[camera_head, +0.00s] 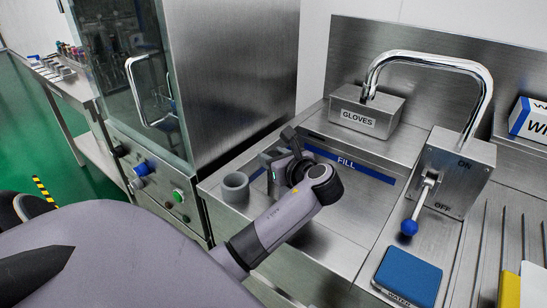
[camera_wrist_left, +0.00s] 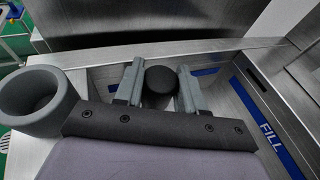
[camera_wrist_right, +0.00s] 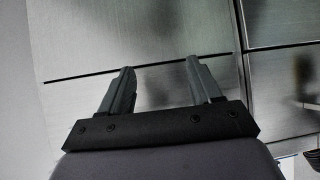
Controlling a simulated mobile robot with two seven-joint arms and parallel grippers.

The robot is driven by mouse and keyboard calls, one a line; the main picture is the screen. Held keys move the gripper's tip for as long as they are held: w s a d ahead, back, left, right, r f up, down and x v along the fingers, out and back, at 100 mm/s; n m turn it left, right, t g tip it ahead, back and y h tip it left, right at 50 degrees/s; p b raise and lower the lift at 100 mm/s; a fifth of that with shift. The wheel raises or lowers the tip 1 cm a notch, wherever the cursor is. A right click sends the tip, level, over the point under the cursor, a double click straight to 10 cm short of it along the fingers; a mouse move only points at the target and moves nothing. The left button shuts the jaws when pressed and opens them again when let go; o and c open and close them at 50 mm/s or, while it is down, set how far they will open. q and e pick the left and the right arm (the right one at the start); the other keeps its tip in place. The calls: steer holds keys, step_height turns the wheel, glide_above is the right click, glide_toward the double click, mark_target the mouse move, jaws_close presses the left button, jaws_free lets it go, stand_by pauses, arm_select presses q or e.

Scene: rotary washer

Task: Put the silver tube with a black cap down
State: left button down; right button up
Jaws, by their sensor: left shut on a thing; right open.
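The black cap of the silver tube (camera_wrist_left: 161,87) shows between my left fingers in the left wrist view. The tube's silver body is hidden below the cap. My left gripper (camera_wrist_left: 161,70) is shut on the tube. In the head view my left gripper (camera_head: 277,167) is over the steel counter, at the left end of the blue FILL strip; the tube is not clear there. A grey round cup-like holder (camera_head: 236,187) stands just left of the gripper; it also shows in the left wrist view (camera_wrist_left: 34,101). My right gripper (camera_wrist_right: 160,66) is open and empty.
A GLOVES box (camera_head: 366,113) and a curved tap (camera_head: 430,62) stand behind. A blue-knobbed ON/OFF lever (camera_head: 410,227) and a blue WATER pad (camera_head: 408,276) are to the right. A glass-doored steel cabinet (camera_head: 215,80) stands at left. The FILL strip (camera_head: 346,162) crosses the counter.

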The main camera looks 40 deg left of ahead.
arm_select(q)
steer(key=c, duration=0.7)
jaws_free()
steer(key=shift+d+r, duration=0.1)
steer(key=shift+d, duration=0.05)
steer(key=p+v, duration=0.1)
steer(key=v, duration=1)
steer(key=shift+s+d+r, duration=0.1)
steer(key=shift+s+d, duration=0.05)
steer(key=shift+d, duration=0.2)
